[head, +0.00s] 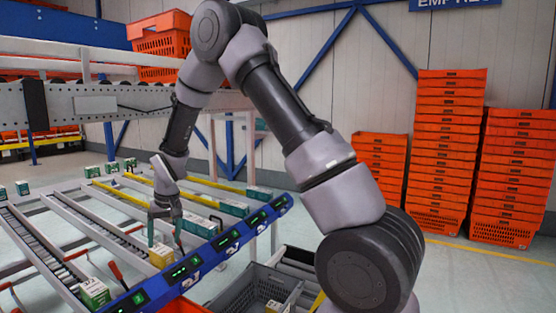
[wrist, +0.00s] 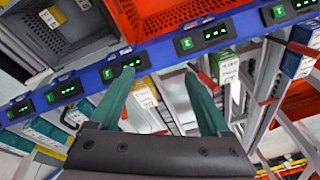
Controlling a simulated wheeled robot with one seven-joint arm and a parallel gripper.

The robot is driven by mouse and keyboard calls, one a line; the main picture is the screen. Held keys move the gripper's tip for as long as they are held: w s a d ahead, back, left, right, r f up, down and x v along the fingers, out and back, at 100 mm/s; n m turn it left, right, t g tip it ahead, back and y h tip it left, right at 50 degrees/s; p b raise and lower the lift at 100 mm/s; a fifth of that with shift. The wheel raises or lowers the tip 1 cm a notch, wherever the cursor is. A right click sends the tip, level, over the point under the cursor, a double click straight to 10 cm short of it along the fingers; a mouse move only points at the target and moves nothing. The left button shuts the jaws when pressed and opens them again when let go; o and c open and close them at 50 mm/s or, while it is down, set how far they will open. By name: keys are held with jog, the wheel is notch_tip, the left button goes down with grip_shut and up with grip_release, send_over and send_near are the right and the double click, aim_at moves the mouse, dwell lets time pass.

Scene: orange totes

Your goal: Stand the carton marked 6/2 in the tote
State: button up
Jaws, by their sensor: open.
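My gripper (head: 165,238) is open and empty above the front end of a roller lane, fingers pointing down. In the wrist view its two teal fingers (wrist: 159,74) are spread wide. A carton with a yellow top and white label (head: 161,256) stands just below the fingers at the lane's end. It also shows in the wrist view, near the left finger (wrist: 145,96). I cannot read its mark, so I cannot tell whether it is 6/2. An orange tote (head: 185,306) stands in front of the rail, and a grey tote (head: 238,291) stands right of it.
A blue rail with lit displays (head: 205,252) crosses the lane ends. A green-and-white carton (head: 95,292) stands at a lane end to the left, and teal cartons (head: 235,208) lie on lanes to the right. The grey tote holds a small carton (head: 272,306). Orange tote stacks (head: 447,150) stand behind.

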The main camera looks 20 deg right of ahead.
jog(key=s+d+r+m+t, duration=0.15)
jog(key=s+d+r, duration=0.25)
jog(key=d+r, duration=0.6)
jog(key=s+d+r+m+t, duration=0.15)
jog(key=s+d+r, duration=0.35)
jog(key=r, duration=0.9)
jog(key=s+d+r+m+t, duration=0.1)
jog(key=s+d+r, duration=0.2)
jog(key=s+d, duration=0.2)
jog(key=s+d+r+m+t, duration=0.1)
jog(key=s+d+r, duration=0.3)
jog(key=s, duration=0.8)
jog(key=shift+s+d+r+m, duration=0.15)
jog(key=shift+s+d+m, duration=0.1)
jog(key=shift+d+m, duration=0.5)
